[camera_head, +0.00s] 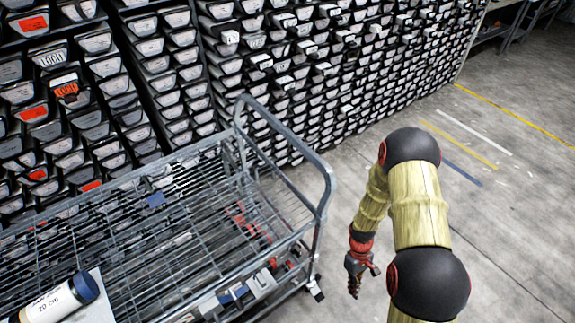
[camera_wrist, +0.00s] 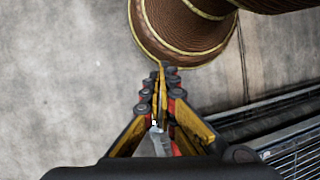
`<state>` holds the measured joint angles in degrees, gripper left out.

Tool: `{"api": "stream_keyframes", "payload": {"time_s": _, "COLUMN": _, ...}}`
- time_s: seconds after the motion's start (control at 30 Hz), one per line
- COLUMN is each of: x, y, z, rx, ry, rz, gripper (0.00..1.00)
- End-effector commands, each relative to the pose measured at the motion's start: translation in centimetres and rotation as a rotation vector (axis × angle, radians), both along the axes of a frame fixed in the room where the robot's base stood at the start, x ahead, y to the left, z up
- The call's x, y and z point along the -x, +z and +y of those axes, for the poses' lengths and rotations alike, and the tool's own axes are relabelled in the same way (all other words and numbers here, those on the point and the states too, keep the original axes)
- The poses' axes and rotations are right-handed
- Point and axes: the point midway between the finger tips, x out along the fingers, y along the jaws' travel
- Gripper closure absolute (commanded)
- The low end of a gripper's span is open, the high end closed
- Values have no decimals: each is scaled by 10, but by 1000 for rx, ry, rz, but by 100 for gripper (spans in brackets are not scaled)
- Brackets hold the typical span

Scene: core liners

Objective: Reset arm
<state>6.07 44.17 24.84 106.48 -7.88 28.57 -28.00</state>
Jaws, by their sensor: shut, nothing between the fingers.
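My gripper (camera_head: 354,287) hangs at the end of my folded arm, to the right of the wire cart, in the head view. It points down over the floor. In the wrist view my gripper (camera_wrist: 162,72) has its two fingers together with nothing between them. A brown rounded part of my own body shows just beyond the fingertips in the wrist view. I cannot tell how far it is from them.
A wire cart (camera_head: 319,190) with a push handle stands left of my arm. A white cylinder with a dark cap (camera_head: 85,287) lies on it at the near left. A wall of labelled liners (camera_head: 270,90) stands behind. Grey floor (camera_head: 500,220) with painted lines is clear at right.

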Motion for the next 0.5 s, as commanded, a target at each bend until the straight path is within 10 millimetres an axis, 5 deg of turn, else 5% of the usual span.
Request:
{"api": "stream_keyframes", "payload": {"time_s": 0.1, "x": -13, "y": 62, "z": 2, "rx": 49, "ry": -105, "rz": -30, "gripper": 100}}
{"api": "stream_keyframes", "payload": {"time_s": 0.5, "x": -10, "y": 240, "z": 16, "rx": 142, "ry": -389, "rz": -153, "gripper": 100}}
